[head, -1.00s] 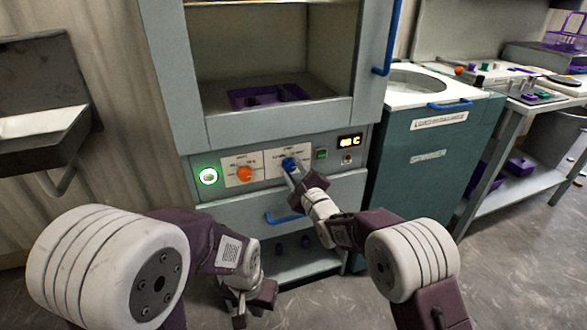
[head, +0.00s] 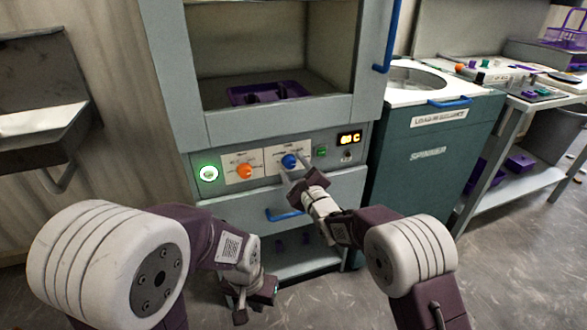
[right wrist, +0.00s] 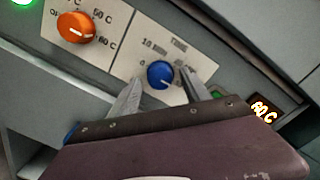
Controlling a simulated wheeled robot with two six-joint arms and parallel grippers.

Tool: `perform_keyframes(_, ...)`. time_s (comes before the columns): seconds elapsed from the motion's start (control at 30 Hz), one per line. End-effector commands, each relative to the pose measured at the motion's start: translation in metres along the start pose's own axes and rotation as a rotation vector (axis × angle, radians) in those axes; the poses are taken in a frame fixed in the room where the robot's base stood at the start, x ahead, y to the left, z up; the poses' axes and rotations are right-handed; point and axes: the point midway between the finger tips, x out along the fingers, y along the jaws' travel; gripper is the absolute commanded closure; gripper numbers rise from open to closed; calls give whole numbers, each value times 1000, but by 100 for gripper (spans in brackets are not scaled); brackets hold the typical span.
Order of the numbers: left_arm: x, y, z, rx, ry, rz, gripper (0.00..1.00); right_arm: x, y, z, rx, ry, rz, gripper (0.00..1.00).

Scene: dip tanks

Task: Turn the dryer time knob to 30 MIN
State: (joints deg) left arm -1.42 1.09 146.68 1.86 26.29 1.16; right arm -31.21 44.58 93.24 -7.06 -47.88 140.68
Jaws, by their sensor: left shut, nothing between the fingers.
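The blue time knob (head: 289,161) sits on the dryer's front panel, beside the orange heat knob (head: 244,172). In the right wrist view the blue knob (right wrist: 160,74) shows "10 MIN" at its upper left and "0" at its lower left. The marking on its right is partly covered by a finger, and I cannot read its pointer surely. My right gripper (head: 292,175) is open just in front of and below the knob; its fingers (right wrist: 161,80) appear on either side of it, apart from it. My left gripper (head: 252,300) is shut and empty, low in front of the dryer.
A lit green button (head: 208,173) is left on the panel, and a display (right wrist: 263,110) reads 60 C. A blue drawer handle (head: 285,215) lies below. The teal spinner (head: 430,150) stands right of the dryer. A purple tray (head: 262,93) is inside the dryer.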

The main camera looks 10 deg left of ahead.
Motion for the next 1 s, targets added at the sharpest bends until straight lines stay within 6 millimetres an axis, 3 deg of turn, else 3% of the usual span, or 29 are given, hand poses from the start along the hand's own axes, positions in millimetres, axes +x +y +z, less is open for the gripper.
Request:
perform_keyframes(0.17, -1, 0, 0, 0, 0, 0, 100, -1, -1, 1, -1, -1, -1, 45)
perform_keyframes(0.33, -8, 0, -1, 0, 0, 0, 100, -21, -2, 2, -1, 1, 0, 45)
perform_keyframes(0.53, 27, 0, 3, 0, 0, 0, 100, -62, 5, -6, -1, -2, -3, 45)
perform_keyframes(0.7, 39, -1, 4, 0, 0, 0, 100, -85, 2, -2, 0, -1, -2, 45)
perform_keyframes(1.0, 39, -1, 4, 0, 0, 0, 100, -91, 0, 0, 0, 0, -1, 45)
